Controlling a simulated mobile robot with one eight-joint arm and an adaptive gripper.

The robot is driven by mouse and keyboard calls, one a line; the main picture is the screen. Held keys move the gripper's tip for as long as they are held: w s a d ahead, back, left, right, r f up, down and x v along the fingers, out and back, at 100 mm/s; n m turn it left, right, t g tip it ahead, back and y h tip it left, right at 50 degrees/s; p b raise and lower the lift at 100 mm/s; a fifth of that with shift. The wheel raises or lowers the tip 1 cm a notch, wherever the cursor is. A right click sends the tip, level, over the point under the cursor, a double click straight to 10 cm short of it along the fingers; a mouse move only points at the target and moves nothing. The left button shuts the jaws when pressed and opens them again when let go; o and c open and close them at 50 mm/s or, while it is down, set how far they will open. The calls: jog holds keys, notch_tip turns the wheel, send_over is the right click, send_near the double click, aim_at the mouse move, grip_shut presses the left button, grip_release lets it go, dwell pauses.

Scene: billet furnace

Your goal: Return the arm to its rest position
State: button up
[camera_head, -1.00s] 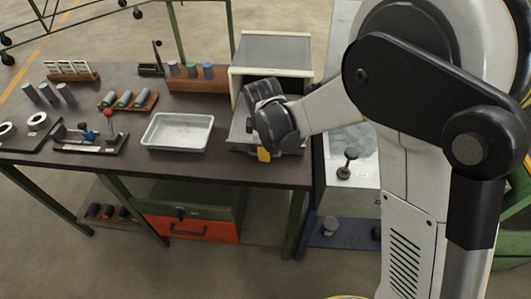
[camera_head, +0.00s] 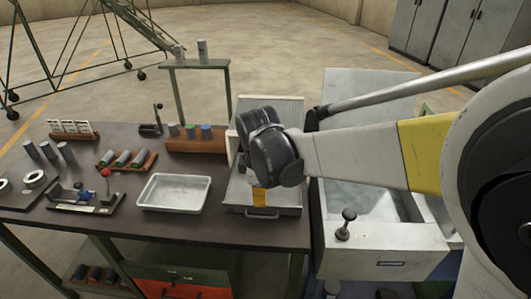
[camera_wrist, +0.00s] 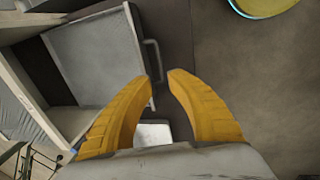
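My gripper (camera_head: 259,197) hangs fingers down in front of the white box-shaped furnace (camera_head: 288,106), over its grey open door or drawer. In the wrist view, the two yellow fingers of my gripper (camera_wrist: 160,79) curve toward each other with a gap between their tips. Nothing is held between them. The grey door panel (camera_wrist: 97,62) with its handle lies to the left of the fingers. My arm reaches in from the right of the head view, with its forearm roughly level. The gripper body hides part of the furnace opening.
The dark bench (camera_head: 120,228) carries a white tray (camera_head: 176,191), a wooden block with coloured-top cylinders (camera_head: 196,144), a rack of cylinders (camera_head: 126,159) and a lever fixture (camera_head: 88,195). A water-filled tank (camera_head: 370,197) stands right of the bench.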

jog(key=s+d+r+m+t, duration=0.2)
jog(key=s+d+r+m, duration=0.1)
jog(key=s+d+m, duration=0.5)
jog(key=s+d+r+m+t, duration=0.3)
jog(key=s+d+m, duration=0.5)
jog(key=d, duration=0.6)
jog(key=shift+s+r+m, duration=0.25)
jog(key=shift+r+m, duration=0.55)
